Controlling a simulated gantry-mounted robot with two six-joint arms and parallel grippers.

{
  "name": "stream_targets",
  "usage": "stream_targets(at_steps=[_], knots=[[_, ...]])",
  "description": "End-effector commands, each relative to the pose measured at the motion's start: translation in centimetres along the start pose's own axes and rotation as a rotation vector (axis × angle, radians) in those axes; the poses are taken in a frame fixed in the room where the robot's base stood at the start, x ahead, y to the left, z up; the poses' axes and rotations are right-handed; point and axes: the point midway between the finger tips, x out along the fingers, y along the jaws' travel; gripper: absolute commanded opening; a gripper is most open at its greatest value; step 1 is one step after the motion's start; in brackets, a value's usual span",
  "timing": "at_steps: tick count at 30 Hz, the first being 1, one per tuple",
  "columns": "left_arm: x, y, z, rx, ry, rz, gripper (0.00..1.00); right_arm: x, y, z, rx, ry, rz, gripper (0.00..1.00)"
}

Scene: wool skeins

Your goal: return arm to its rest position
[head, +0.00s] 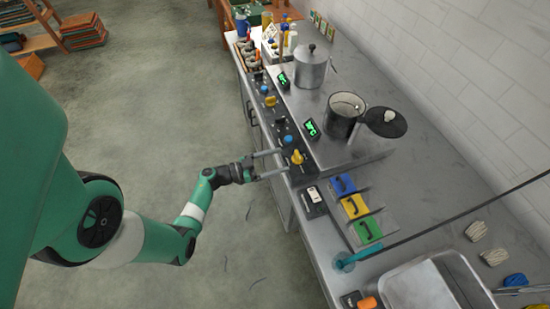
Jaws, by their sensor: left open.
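My left gripper (270,164) reaches in from the left in the head view. Its two fingers are apart, and nothing shows between them. It is at the front edge of the metal counter, near a yellow knob (296,157) on the control strip. I cannot tell whether a fingertip touches the knob. My left arm is green and white and stretches over the open floor. My right gripper does not show.
A lidded pot (311,67) and an open pot (344,114) stand on the counter (408,180). A dark lid (386,122) lies beside them. Yellow, blue and green handled blocks (354,206), a metal tray (425,285) and wool skeins (494,257) are to the right.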

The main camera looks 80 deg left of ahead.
Motion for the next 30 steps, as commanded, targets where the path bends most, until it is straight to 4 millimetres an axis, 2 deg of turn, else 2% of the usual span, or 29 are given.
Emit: stream_targets(at_steps=[5,22,23,26,29,30], knots=[[-1.1,0.0,0.0,0.0,0.0,0.0,0.85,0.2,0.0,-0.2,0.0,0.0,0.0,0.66],[-0.7,0.5,0.1,0.0,0.0,0.015,0.85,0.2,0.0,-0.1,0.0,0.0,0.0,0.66],[-0.4,1.0,0.0,0.001,0.0,0.03,0.85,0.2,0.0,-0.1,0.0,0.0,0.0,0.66],[2.4,3.1,-1.4,0.037,0.019,0.13,0.85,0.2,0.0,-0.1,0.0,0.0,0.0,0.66],[6.8,6.1,-5.2,0.125,0.079,0.274,0.85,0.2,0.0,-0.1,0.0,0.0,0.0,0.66],[8.5,7.6,-7.7,0.166,0.128,0.33,0.85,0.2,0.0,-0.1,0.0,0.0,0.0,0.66]])
